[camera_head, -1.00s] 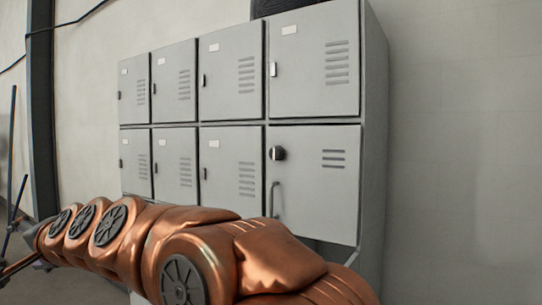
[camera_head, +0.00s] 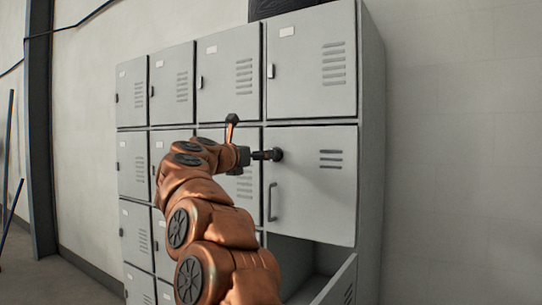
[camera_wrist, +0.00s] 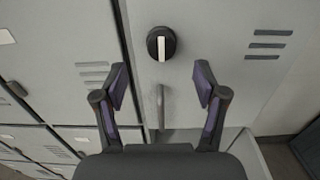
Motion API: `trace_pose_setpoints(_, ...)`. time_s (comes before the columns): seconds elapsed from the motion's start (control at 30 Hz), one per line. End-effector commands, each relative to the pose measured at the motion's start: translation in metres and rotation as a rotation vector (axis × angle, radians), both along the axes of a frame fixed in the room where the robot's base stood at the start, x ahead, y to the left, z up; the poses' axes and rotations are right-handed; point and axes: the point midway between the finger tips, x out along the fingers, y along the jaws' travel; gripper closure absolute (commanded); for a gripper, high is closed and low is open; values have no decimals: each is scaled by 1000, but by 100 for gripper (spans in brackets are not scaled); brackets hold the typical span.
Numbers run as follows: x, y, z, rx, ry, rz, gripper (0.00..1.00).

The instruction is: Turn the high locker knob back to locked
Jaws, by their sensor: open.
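The locker knob (camera_head: 277,154) is round and black, on the grey door (camera_head: 315,200) in the right column, at the door's upper left. In the wrist view the knob (camera_wrist: 151,44) carries a pale bar that stands upright in the picture. My gripper (camera_wrist: 161,82) is open and empty. Its two fingers point toward the door, one to each side below the knob in the wrist view, with the knob just beyond the fingertips. In the head view my gripper (camera_head: 262,155) is close in front of the knob; whether it touches is unclear there.
A vertical bar handle (camera_head: 271,202) sits below the knob on the same door. Under it, a lower compartment stands open with its door (camera_head: 343,283) swung outward. Other closed locker doors (camera_head: 230,75) surround it. A bare wall (camera_head: 450,150) is on the right.

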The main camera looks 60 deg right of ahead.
Motion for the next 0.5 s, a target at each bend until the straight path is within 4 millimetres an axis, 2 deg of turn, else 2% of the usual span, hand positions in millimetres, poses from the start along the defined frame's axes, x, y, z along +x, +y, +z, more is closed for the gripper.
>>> trace_pose_setpoints(0.5, 0, -63, 2, 5, -6, -11, 29)
